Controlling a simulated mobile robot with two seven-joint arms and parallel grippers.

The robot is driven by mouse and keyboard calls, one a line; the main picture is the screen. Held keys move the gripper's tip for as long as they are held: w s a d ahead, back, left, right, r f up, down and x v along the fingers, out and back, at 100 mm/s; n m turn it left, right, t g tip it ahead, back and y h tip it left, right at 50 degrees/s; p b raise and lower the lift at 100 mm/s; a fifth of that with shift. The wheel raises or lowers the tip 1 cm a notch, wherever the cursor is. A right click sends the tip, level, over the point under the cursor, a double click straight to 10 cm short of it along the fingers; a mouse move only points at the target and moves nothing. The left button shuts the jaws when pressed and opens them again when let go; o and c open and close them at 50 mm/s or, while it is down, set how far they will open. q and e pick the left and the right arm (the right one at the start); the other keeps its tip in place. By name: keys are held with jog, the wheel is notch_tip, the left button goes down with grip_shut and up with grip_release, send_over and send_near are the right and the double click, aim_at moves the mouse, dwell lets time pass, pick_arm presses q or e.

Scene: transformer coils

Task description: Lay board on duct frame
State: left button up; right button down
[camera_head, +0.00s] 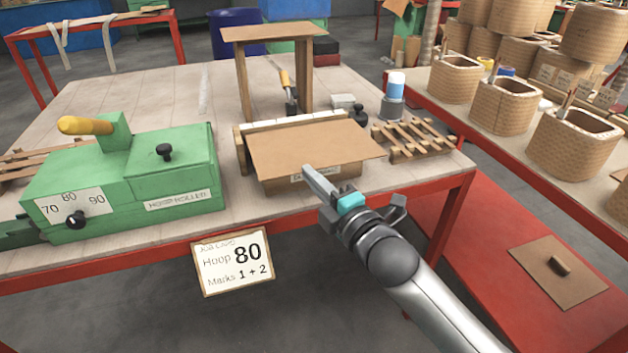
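A flat brown board (315,146) lies over the top of a low wooden frame (240,150), which I take as the duct frame. The board covers most of the frame and its right corner juts past the side. A pale slatted strip (295,119) shows along the frame's back edge, and a partly hidden label is on its front. My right gripper (345,185) is at the board's front edge, one long finger overlapping that edge in the picture. Whether it touches or grips the board is unclear. My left gripper is out of view.
A green hoop roller (170,180) stands left on the table (150,95). A tall wooden stand (275,33) is behind the frame. A job card (233,262) hangs in front. Coils (505,108) fill the right bench.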

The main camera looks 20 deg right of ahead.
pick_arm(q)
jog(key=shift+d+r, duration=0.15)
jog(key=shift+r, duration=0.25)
pick_arm(e)
jog(key=shift+w+f, duration=0.25)
jog(key=shift+w, duration=0.15)
jog(key=c, duration=1)
grip_release()
jog(key=shift+f, duration=0.1)
jog(key=shift+s, duration=0.15)
